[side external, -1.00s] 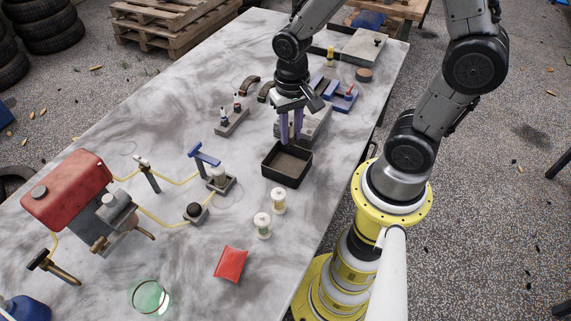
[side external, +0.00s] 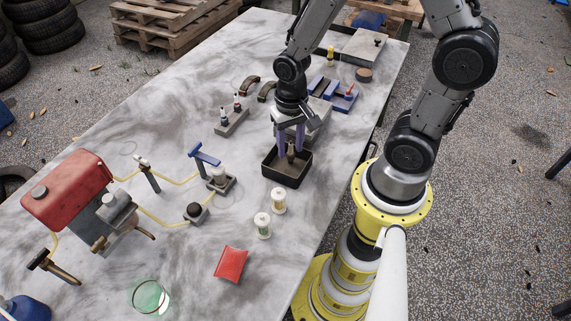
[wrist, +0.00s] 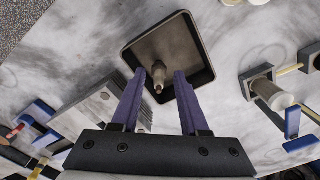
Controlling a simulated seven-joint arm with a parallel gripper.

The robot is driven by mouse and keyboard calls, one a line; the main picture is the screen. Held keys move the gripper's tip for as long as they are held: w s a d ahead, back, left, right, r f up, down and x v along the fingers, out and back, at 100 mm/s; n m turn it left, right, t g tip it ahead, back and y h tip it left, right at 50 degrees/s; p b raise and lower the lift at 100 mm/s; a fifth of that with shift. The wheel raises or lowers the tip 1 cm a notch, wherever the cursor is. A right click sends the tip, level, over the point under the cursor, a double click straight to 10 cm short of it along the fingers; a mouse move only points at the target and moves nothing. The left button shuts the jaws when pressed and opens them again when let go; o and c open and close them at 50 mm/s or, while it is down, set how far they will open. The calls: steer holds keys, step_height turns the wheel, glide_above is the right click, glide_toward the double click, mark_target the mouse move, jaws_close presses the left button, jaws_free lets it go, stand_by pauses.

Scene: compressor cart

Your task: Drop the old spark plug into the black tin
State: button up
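The old spark plug (side external: 291,153), dull brown-grey, is inside the black tin (side external: 287,180), a shallow square tray with a brownish floor. In the wrist view the plug (wrist: 158,77) stands roughly upright over the floor of the tin (wrist: 207,62). My gripper (side external: 291,147) points down into the tin with its purple fingers on either side of the plug. In the wrist view my gripper (wrist: 161,72) is open, with a gap between the plug and the fingers. Whether the plug's lower end touches the floor is hard to tell.
A grey holder (side external: 231,124) with two plugs stands left of the tin. Two spools (side external: 264,224) and a red packet (side external: 230,263) lie in front. The red-tanked compressor (side external: 70,187) is at left. A grey block (wrist: 100,104) stands close behind the tin.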

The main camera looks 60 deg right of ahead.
steer(key=shift+r, duration=0.1)
step_height(320, 180, up, 14)
stand_by(0.6)
steer(key=s+a+r+n+t, duration=0.1)
steer(key=s+r+n+t, duration=0.4)
steer(key=s+r+n, duration=0.2)
steer(key=shift+s+r+t, duration=0.25)
steer(key=shift+s+t, duration=0.05)
steer(key=shift+s, duration=0.55)
